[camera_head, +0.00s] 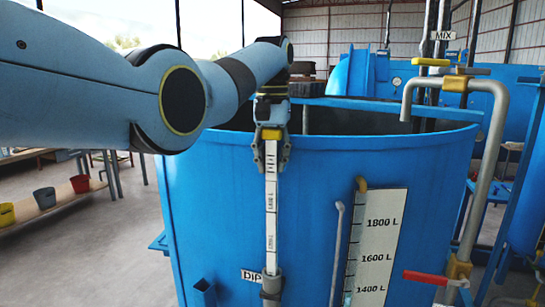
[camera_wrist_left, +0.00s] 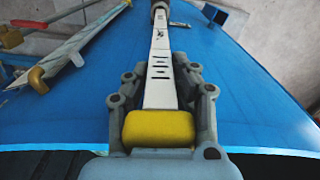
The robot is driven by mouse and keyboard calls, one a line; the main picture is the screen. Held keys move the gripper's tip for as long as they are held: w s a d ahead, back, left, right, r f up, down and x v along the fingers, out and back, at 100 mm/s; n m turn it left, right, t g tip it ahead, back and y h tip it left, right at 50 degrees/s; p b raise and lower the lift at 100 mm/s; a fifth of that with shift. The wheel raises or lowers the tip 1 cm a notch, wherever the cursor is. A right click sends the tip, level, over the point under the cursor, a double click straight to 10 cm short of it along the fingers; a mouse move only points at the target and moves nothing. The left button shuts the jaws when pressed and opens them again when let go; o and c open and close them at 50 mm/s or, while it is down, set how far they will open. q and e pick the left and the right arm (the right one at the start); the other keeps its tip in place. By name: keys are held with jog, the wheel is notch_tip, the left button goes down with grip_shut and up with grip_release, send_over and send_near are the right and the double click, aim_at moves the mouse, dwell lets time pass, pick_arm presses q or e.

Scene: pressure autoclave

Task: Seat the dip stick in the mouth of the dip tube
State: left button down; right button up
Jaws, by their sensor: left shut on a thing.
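The dip stick (camera_head: 271,215) is a flat white strip with black marks and a yellow top. It hangs upright in front of the blue tank wall. My left gripper (camera_head: 271,163) is shut on its upper end, just under the yellow grip. In the left wrist view the gripper (camera_wrist_left: 163,88) holds the dip stick (camera_wrist_left: 161,60) between its fingers. The grey dip tube (camera_head: 271,289) stands below, beside the DIP label (camera_head: 252,275). The stick's lower end meets the tube's mouth in line; how far it is inside cannot be told. My right gripper is out of view.
The large blue tank (camera_head: 215,190) is close behind the stick. A white litre scale (camera_head: 378,245) and a thin grey pipe (camera_head: 336,250) are to the right. A blue square socket (camera_head: 204,292) is left of the tube. A bent grey pipe (camera_head: 494,150) stands farther right.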

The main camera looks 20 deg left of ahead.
aim_at(272, 178)
pick_arm(q)
jog(key=shift+f+b, duration=0.35)
jog(key=shift+f, duration=1.8)
jog(key=c, duration=1)
grip_release()
jog(key=shift+s+f, duration=0.1)
jog(key=shift+f, duration=0.05)
jog(key=shift+c, duration=0.2)
notch_tip(272, 178, up, 12)
jog(key=shift+r, duration=0.2)
